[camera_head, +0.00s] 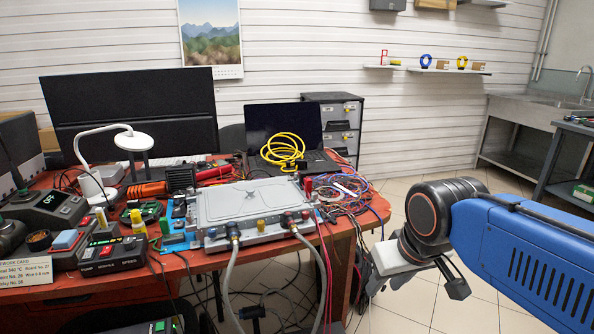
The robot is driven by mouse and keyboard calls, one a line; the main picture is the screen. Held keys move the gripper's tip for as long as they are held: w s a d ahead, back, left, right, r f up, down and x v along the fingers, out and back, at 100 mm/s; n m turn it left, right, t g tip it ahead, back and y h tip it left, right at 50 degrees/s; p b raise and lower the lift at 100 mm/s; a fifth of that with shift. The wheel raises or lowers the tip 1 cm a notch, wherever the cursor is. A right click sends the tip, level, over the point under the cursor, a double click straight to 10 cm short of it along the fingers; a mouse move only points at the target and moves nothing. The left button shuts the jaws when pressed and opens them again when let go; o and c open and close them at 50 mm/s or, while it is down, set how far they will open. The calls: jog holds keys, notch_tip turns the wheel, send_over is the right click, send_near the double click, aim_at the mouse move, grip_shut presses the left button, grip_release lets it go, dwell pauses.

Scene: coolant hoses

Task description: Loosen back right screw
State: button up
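A flat grey metal unit (243,203) with a ribbed lid lies on the red-brown table. Two grey hoses (229,271) join dark fittings (289,222) along its front edge. A brass-coloured knob (261,226) sits on that edge between them. A red post (308,186) stands at the back right corner; the screws themselves are too small to make out. My gripper (424,279) hangs in front of the floor to the right of the table, apart from the unit. Its fingers are seen at an angle, so whether they are open is unclear.
Tangled red and blue wires (349,192) lie right of the unit. A laptop (283,130) with a coiled yellow cable (283,151) and a black monitor (132,111) stand behind. Instruments (112,254) crowd the left. The floor (398,310) right of the table is clear.

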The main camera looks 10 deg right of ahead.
jog(key=w+r+g, duration=0.1)
jog(key=w+r, duration=1.1)
notch_tip(320, 180, up, 11)
jog(key=m+g, duration=0.2)
jog(key=g, duration=0.2)
send_over(297, 175)
jog(key=w, duration=0.1)
notch_tip(297, 175, down, 18)
jog(key=shift+d+r, duration=0.1)
jog(key=shift+r, duration=0.15)
jog(key=shift+c, duration=0.3)
grip_shut()
